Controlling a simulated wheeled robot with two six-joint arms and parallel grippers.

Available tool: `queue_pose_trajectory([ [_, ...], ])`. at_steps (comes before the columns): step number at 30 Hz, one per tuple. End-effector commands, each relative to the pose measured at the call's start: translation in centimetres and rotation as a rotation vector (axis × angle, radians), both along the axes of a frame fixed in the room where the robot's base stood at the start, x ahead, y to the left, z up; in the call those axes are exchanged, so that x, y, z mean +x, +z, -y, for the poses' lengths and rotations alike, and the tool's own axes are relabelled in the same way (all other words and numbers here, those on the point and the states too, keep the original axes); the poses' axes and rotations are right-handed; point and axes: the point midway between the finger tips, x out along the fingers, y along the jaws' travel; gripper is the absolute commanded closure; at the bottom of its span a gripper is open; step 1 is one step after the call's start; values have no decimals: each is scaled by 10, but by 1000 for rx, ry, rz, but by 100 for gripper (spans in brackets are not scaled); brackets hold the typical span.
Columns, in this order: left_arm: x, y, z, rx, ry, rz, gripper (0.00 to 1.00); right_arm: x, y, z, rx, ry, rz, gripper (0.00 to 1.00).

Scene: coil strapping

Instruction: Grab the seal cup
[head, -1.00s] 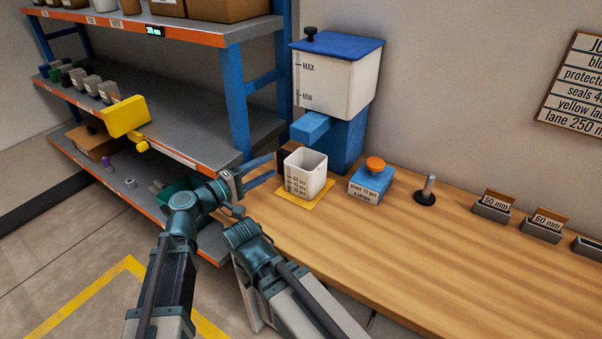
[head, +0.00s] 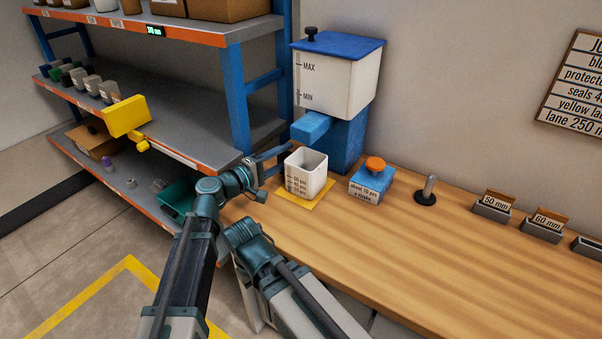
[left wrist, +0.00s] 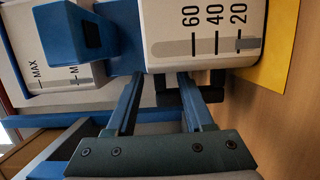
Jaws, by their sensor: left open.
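The seal cup (head: 305,172) is a white square cup with piece marks. It stands upright on a yellow mat (head: 290,205) on the wooden bench, beneath the blue spout of the dispenser. In the left wrist view the cup (left wrist: 205,30) fills the top, with its 60, 40 and 20 marks sideways. My left gripper (head: 280,160) is just left of the cup at about its height, fingers pointing at it. Whether a tip touches the cup cannot be told. My right gripper does not show.
The dispenser (head: 335,78), with MAX and MIN marks, stands behind the cup. A blue box with an orange button (head: 372,182) is to its right, then a black-based post (head: 427,190) and small labelled bins (head: 492,207). A shelf rack (head: 232,90) is close on the left.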

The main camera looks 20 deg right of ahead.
Motion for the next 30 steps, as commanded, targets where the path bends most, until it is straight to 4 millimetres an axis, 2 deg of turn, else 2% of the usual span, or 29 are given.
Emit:
queue_pose_trajectory([
  [2, 0, 0, 0, 0, 0, 0, 51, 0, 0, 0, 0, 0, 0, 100],
  [10, 0, 0, -1, 0, 0, 0, 100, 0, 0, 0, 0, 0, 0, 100],
  [30, 0, 0, -1, 1, 0, 1, 100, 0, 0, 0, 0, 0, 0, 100],
])
